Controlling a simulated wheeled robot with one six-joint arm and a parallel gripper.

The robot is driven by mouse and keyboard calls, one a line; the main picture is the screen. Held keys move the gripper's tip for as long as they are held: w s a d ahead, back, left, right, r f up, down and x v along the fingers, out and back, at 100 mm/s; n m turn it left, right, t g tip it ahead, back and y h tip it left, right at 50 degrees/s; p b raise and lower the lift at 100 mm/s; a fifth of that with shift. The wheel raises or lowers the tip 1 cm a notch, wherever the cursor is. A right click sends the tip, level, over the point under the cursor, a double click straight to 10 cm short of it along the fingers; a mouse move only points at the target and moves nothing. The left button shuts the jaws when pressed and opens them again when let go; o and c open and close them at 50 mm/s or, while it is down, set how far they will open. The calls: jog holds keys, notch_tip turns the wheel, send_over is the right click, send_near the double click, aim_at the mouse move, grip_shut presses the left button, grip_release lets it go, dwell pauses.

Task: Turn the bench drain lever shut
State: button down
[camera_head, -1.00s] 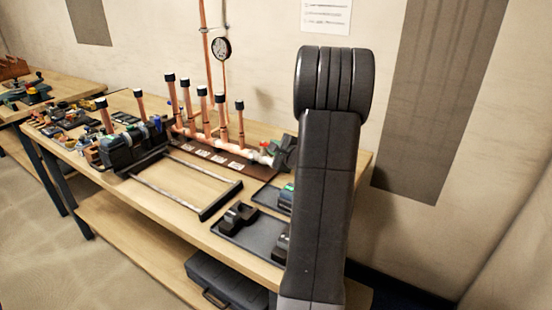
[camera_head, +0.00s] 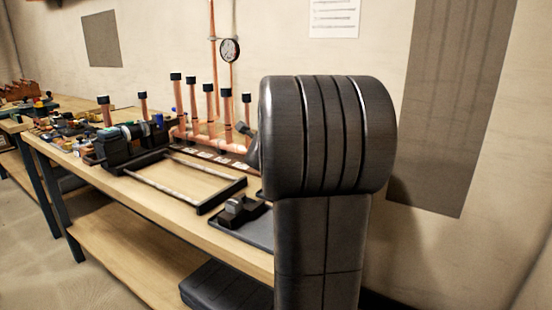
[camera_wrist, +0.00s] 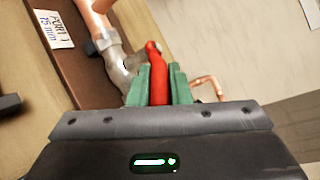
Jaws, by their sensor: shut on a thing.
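In the wrist view a red lever (camera_wrist: 154,58) stands between the green fingers of my gripper (camera_wrist: 158,84). The gripper is shut on this lever. A grey metal valve body (camera_wrist: 118,62) sits just left of the lever, joined to a copper pipe (camera_wrist: 97,22). In the head view the copper manifold (camera_head: 205,136) with several capped upright pipes stands on the workbench. My arm blocks the drain end of the manifold there, so the lever and gripper are hidden in that view.
A label card (camera_wrist: 53,29) lies on the brown board beside the pipe. A black-ended rail frame (camera_head: 215,203) and a dark tray (camera_head: 252,229) are on the wooden bench (camera_head: 150,198). A round gauge (camera_head: 229,50) hangs on the wall behind.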

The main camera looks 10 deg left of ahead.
jog(key=shift+a+r+m+g+h+p, duration=0.1)
jog(key=shift+a+m+g+h+p, duration=0.55)
jog(key=shift+m+h, duration=1.05)
jog(key=shift+a+m+g+h+p, duration=0.5)
jog(key=shift+a+m+h+p, duration=0.6)
jog(key=shift+h, duration=0.95)
jog(key=shift+a+r+m+g+h+p, duration=0.1)
jog(key=shift+a+m+g+h+p, duration=0.4)
jog(key=shift+m+h, duration=1.3)
jog(key=shift+d+f+g+h, duration=0.1)
jog(key=shift+d+g+h, duration=0.05)
jog(key=shift+g+h, duration=0.1)
jog(key=c, duration=1.3)
grip_release()
jog(key=shift+w+f, duration=0.1)
jog(key=shift+w, duration=0.05)
jog(key=shift+c, duration=0.2)
